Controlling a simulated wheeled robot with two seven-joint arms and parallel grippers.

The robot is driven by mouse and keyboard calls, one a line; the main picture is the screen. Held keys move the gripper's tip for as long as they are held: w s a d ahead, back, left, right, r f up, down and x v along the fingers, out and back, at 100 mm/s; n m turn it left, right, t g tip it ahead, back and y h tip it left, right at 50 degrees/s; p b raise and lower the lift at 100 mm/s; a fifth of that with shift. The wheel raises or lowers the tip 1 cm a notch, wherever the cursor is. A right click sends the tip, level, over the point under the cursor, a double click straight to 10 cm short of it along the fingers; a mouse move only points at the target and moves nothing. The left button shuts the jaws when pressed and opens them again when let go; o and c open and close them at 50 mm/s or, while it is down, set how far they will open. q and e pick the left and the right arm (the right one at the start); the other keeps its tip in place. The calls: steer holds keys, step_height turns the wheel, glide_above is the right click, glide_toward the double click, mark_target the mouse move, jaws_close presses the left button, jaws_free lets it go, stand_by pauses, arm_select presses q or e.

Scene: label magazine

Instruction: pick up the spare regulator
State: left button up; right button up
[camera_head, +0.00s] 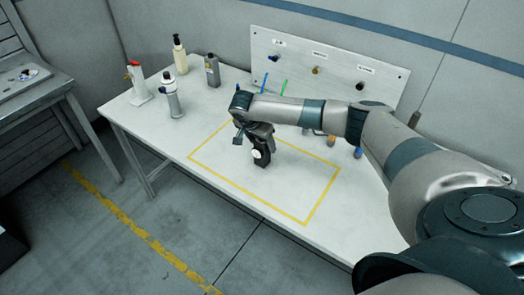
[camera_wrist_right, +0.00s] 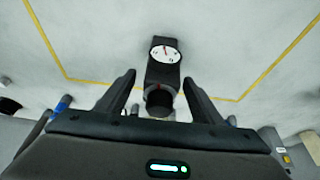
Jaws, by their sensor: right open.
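The regulator, a dark block with a round white dial, stands inside the yellow outline on the table; its dial (camera_head: 258,154) shows in the head view. In the right wrist view the regulator (camera_wrist_right: 163,72) is at upper middle, with the dial facing the camera and a dark round knob at its near end. My right gripper (camera_wrist_right: 159,78) is open, with one finger on each side of the regulator and visible gaps between. In the head view the right gripper (camera_head: 250,136) is over the regulator and partly hides it. My left gripper is not in view.
The white table (camera_head: 230,200) is clear in front of the regulator. Several bottles, including a grey one (camera_head: 212,72), stand at its back left. A labelled panel (camera_head: 330,65) stands behind. Small blue and orange items (camera_head: 357,153) lie beyond my right arm.

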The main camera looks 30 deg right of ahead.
steer(key=shift+w+d+f+p, duration=0.1)
steer(key=shift+d+f+p, duration=0.1)
steer(key=shift+d+p, duration=0.1)
steer(key=p+x, duration=0.1)
steer(key=x, duration=0.1)
steer(key=shift+w+d+f, duration=0.1)
steer(key=shift+w+f, duration=0.05)
steer(key=shift+f, duration=0.2)
steer(key=shift+d+f, duration=0.15)
steer(key=shift+f, duration=0.25)
steer(key=shift+w, duration=0.1)
steer(key=c, duration=1.4)
steer(key=shift+c, duration=0.2)
steer(key=shift+r, duration=0.1)
